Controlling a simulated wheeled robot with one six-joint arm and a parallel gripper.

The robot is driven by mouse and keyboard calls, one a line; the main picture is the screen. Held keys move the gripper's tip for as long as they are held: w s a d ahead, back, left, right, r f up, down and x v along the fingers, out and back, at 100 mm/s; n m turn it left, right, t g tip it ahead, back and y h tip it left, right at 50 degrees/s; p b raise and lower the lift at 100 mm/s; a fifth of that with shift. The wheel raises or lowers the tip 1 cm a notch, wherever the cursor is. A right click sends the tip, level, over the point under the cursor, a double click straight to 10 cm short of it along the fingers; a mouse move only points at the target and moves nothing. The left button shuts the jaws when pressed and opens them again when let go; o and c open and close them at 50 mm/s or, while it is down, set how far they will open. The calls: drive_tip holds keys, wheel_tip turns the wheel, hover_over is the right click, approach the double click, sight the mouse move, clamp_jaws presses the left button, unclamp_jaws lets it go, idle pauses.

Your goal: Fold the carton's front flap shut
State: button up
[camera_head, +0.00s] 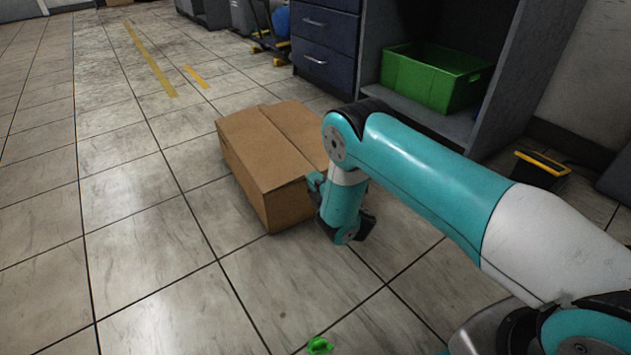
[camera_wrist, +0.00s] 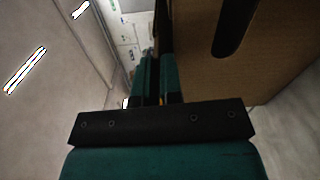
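The brown cardboard carton (camera_head: 245,165) sits on the tiled floor near the middle of the head view. Its top panels lie roughly flat, with a seam across them; its near right corner is hidden behind my arm. I cannot tell how the front flap lies. My gripper (camera_head: 314,181) is low beside the carton's right part, mostly hidden by my wrist. In the wrist view, my gripper's two teal fingers (camera_wrist: 156,78) are close together with nothing visibly held. The carton's side with a dark handle slot (camera_wrist: 270,70) is immediately right of them; contact is unclear.
A green bin (camera_head: 435,78) stands in a grey shelf unit behind, beside blue drawers (camera_head: 325,40). A black and yellow item (camera_head: 540,168) lies on the floor at right. A small green object (camera_head: 319,345) lies near the bottom edge. The floor left of the carton is clear.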

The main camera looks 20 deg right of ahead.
drive_tip(key=shift+f, duration=0.1)
clamp_jaws()
drive_tip(key=shift+f+m, duration=0.6)
drive_tip(key=shift+f, duration=0.05)
drive_tip(key=o, duration=0.6)
unclamp_jaws()
drive_tip(key=shift+c, duration=0.2)
drive_tip(key=p+v, duration=1.7)
drive_tip(key=p, duration=0.1)
drive_tip(key=shift+s, duration=0.2)
